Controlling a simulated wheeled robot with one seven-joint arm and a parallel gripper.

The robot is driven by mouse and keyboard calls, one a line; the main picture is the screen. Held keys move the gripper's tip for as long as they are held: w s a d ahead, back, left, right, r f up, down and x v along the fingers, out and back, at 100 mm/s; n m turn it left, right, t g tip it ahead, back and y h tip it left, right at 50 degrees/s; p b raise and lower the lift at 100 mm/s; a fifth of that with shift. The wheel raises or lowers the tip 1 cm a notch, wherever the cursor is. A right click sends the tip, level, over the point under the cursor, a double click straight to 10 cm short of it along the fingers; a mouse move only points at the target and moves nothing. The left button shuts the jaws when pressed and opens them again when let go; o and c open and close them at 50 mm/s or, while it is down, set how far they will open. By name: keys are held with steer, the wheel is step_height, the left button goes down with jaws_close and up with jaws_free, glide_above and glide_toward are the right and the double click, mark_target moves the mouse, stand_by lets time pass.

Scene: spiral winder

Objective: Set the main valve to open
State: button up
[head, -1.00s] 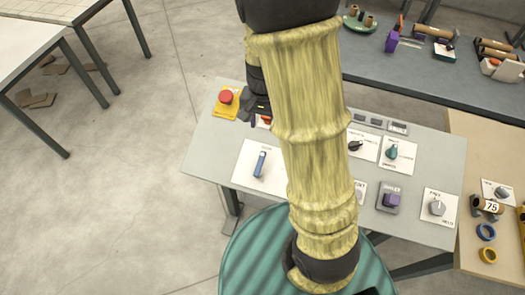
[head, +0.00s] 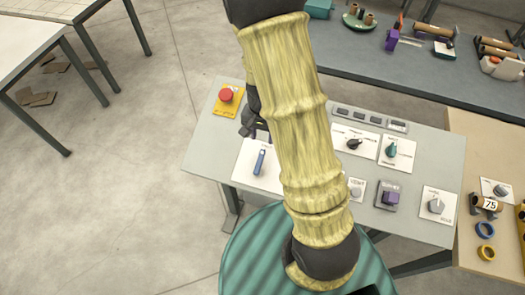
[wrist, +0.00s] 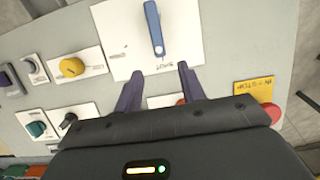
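A blue lever (head: 259,162) stands on a white plate (head: 246,173) at the left of the grey control panel. It looks like a valve handle, but its labels are too small to read. It also shows in the wrist view (wrist: 152,24), nearly upright, with a round grey end nearest me. My gripper (head: 261,136) is just beyond the lever in the head view, partly hidden by my arm. In the wrist view its two purple fingers (wrist: 157,74) are apart with nothing between them. The lever's near end lies just ahead of the gap, not touching.
A red button on a yellow plate (head: 226,96) is at the panel's far left corner. A black knob (head: 354,144), a teal knob (head: 392,150), a purple control (head: 391,198) and a grey knob (head: 436,206) are to the right. A yellow knob (wrist: 71,67) shows in the wrist view.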

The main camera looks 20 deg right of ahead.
mark_target(263, 151)
step_height(263, 151, down, 10)
steer(key=shift+r+p, duration=0.1)
steer(key=shift+p, duration=0.4)
steer(key=shift+c, duration=0.4)
jaws_close()
